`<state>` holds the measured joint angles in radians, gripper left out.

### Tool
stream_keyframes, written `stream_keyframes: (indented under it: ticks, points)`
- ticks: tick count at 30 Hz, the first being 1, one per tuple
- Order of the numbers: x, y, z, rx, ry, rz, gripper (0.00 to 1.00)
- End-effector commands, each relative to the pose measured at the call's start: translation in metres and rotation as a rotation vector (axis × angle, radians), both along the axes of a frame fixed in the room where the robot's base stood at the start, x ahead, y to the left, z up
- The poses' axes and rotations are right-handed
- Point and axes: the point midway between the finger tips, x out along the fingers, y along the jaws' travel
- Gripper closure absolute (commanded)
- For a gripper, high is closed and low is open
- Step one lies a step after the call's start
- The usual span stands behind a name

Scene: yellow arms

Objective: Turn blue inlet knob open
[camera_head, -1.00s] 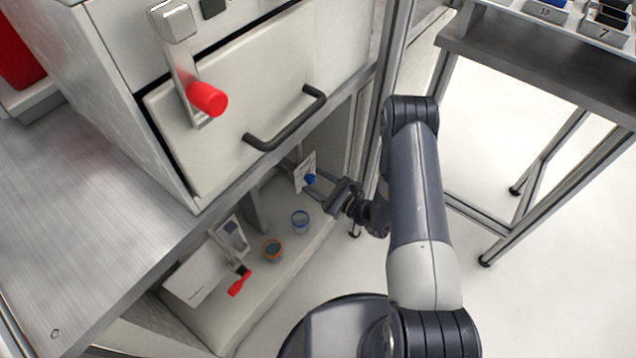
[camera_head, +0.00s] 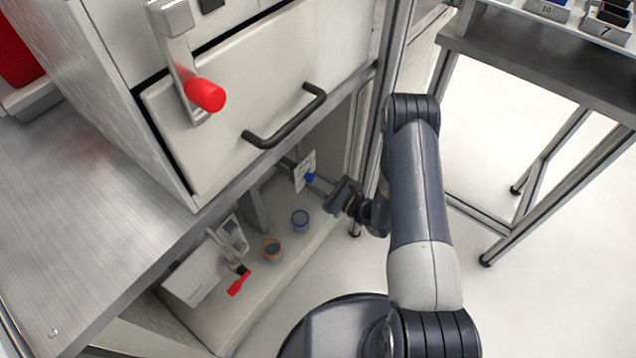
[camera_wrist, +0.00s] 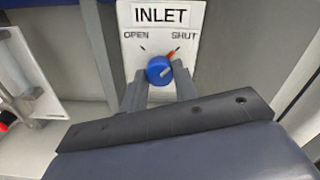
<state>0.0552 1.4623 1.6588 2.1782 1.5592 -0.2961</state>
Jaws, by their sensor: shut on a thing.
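The blue inlet knob (camera_wrist: 158,70) sits on a white plate (camera_wrist: 190,18) marked INLET, with OPEN at upper left and SHUT at upper right. A pale line on the knob's face and a red mark beside it point up and right, toward SHUT. In the head view the small blue knob (camera_head: 311,177) is low inside the cabinet. My gripper (camera_wrist: 160,82) is shut on the knob, one finger at each side. In the head view my gripper (camera_head: 322,188) reaches in from the right, and the fingertips are too small to judge there.
A drawer with a dark handle (camera_head: 285,117) is above. A metal post (camera_head: 384,120) stands close to my arm.

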Motion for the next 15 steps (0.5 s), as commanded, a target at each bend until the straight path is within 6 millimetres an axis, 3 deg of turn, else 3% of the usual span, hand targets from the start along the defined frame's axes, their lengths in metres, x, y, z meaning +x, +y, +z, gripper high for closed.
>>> stream_keyframes:
  ticks: [15]
  points:
    - [0.0001, 0.0000, -0.0062, -0.252, -0.324, 0.001, 0.95]
